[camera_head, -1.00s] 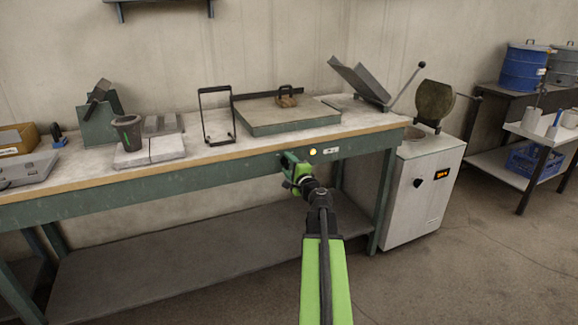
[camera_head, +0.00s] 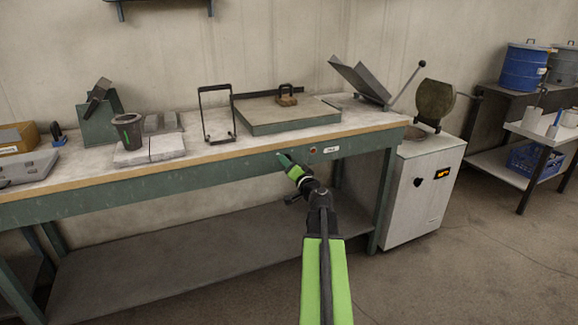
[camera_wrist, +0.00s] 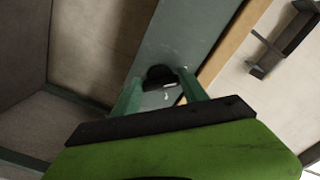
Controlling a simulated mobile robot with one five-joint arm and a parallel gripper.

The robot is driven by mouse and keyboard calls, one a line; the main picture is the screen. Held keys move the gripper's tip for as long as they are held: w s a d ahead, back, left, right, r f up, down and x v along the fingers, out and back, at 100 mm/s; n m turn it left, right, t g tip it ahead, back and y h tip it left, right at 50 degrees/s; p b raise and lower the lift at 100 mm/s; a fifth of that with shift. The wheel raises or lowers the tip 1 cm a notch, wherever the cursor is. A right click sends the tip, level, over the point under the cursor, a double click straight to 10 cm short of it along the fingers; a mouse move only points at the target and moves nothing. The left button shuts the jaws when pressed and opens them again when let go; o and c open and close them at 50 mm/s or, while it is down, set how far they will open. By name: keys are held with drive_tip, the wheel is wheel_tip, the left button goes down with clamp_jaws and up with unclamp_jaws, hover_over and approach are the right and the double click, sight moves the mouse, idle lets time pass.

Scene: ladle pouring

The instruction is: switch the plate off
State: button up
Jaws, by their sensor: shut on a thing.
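The flat grey-green plate (camera_head: 285,117) lies on the bench top in the head view. Below it, on the bench's green front rail, are a small lamp (camera_head: 313,151), dark reddish and unlit, and a white label (camera_head: 331,149). My gripper (camera_head: 283,158) is at the rail, just left of the lamp. In the wrist view a black round knob (camera_wrist: 160,74) sits on the rail between the green fingers of my gripper (camera_wrist: 158,88), which is shut on it. In the head view the knob is hidden by my gripper.
The wooden bench edge (camera_head: 220,157) runs just above my gripper. A dark cup (camera_head: 128,132) and a wire stand (camera_head: 218,115) stand on the bench to the left. A white furnace cabinet (camera_head: 420,195) stands right of the bench. The floor in front is clear.

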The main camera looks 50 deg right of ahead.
drive_tip(key=shift+s+n, duration=0.1)
drive_tip(key=shift+n, duration=0.5)
drive_tip(key=o, duration=1.1)
